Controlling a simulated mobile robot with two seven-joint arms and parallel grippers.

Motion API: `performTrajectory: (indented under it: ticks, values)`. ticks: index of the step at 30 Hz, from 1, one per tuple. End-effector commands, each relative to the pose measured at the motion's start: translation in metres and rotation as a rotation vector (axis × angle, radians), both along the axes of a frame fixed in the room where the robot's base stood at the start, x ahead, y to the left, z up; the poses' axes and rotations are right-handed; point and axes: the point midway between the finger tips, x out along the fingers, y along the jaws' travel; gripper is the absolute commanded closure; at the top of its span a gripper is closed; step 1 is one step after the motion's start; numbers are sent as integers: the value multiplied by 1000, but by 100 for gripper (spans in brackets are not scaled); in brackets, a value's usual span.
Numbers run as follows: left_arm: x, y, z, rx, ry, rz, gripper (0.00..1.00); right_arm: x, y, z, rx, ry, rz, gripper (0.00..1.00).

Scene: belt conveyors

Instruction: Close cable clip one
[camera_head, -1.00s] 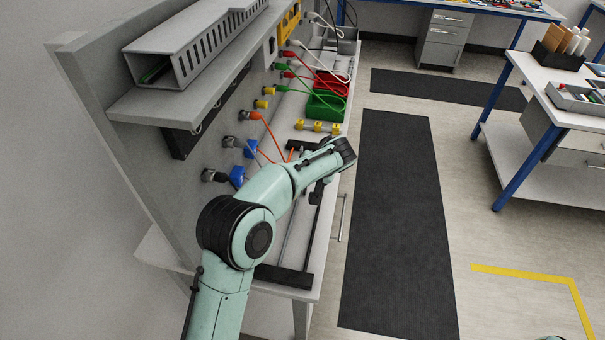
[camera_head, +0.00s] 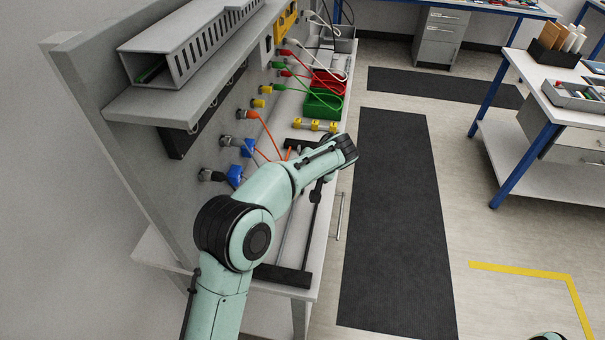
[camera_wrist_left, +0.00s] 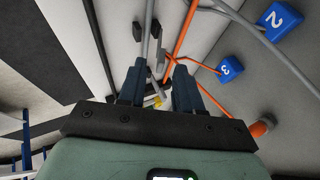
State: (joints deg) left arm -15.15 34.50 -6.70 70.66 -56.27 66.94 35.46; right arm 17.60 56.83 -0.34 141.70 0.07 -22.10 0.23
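My left gripper (camera_wrist_left: 158,68) is open in the left wrist view. Its two dark blue fingers are apart, with thin grey and orange cables and a small grey piece beyond and between them. A small yellow piece (camera_wrist_left: 158,101) also shows there. Blue blocks numbered 2 (camera_wrist_left: 280,19) and 3 (camera_wrist_left: 230,68) are to the right, outside the fingers. I cannot make out a clip marked 1. In the head view my left arm reaches over the bench, and its wrist hides most of the gripper. My right gripper is not in view.
In the head view, an orange cable (camera_head: 268,135) hangs from the upright panel (camera_head: 140,130). Several yellow pieces (camera_head: 315,125) and a green bin (camera_head: 323,104) stand farther along the bench. A dark mat (camera_head: 397,220) covers clear floor to the right.

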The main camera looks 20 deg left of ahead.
Motion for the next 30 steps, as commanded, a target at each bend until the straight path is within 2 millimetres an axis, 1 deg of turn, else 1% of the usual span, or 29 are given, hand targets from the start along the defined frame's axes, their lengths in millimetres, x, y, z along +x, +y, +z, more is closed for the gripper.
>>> performTrajectory:
  ticks: [1, 9, 12, 15, 20, 28, 30]
  values:
    - [-2, -6, 9, -1, -3, -3, 66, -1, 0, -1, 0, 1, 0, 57]
    - [-19, -38, 59, -2, -4, -2, 66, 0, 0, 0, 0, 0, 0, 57]
    - [-24, -48, 75, -1, -3, -3, 66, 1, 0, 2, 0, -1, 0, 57]
    - [-28, -54, 86, -1, -2, -1, 66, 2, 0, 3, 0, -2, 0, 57]
    - [-31, -60, 95, 0, -1, 1, 66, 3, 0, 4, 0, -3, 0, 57]
    - [-32, -61, 96, 0, -1, 1, 66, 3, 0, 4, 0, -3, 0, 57]
    - [-32, -60, 96, -1, 0, 3, 51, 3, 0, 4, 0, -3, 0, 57]
